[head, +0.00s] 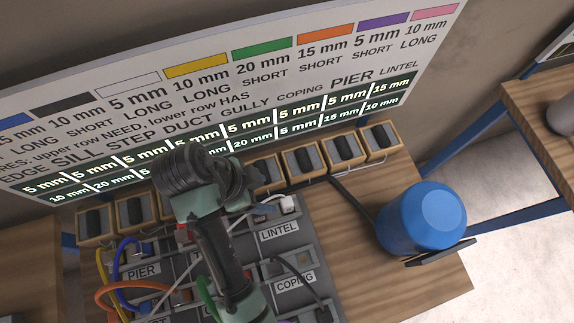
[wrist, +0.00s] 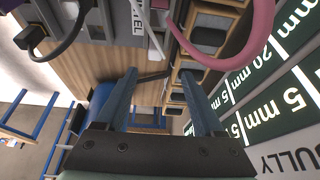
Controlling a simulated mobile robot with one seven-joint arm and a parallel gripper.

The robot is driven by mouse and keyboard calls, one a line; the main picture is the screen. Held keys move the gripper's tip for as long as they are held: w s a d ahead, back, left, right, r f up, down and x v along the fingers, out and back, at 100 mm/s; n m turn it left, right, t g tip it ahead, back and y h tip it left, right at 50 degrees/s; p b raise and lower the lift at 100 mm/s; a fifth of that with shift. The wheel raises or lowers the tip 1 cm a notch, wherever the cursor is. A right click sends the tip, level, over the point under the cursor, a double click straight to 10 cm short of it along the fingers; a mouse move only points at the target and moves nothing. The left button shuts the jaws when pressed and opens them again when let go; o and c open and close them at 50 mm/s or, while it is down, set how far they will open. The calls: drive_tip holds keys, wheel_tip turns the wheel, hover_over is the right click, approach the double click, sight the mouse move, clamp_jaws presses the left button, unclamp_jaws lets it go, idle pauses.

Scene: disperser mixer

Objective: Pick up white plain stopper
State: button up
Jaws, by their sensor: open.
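My gripper (wrist: 158,76) is open and empty in the wrist view, its two blue-grey fingers apart. In the head view my arm covers much of the panel, and I cannot make out the fingers clearly. A small white plug (head: 289,203) on a white cable sits at the LINTEL module; it may be the white plain stopper, but I cannot tell. A white cable (wrist: 150,32) also shows in the wrist view, beyond the fingertips and apart from them. No other plain white stopper is clear.
Wooden-framed blocks with dark centres (head: 344,148) line the back of the table. A blue rounded container (head: 420,218) stands at the right. Coloured cables (head: 123,262) cross the grey modules (head: 287,233). A lettered sign (head: 240,80) rises behind. A pink cable (wrist: 232,55) arches near my gripper.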

sight(285, 202)
drive_tip(key=x, duration=0.2)
drive_tip(key=s+x, duration=0.1)
drive_tip(key=x, duration=0.1)
drive_tip(key=p+x, duration=0.1)
drive_tip(key=x, duration=0.2)
drive_tip(key=shift+s+d+f, duration=0.1)
drive_tip(key=shift+s+d, duration=0.1)
drive_tip(key=shift+d, duration=0.05)
drive_tip(key=shift+w+p+x, duration=0.15)
drive_tip(key=shift+p+x, duration=0.2)
drive_tip(key=shift+x, duration=1.05)
drive_tip(key=shift+w+p+x, duration=0.2)
drive_tip(key=shift+p+x, duration=0.15)
drive_tip(key=shift+x, duration=1)
clamp_jaws()
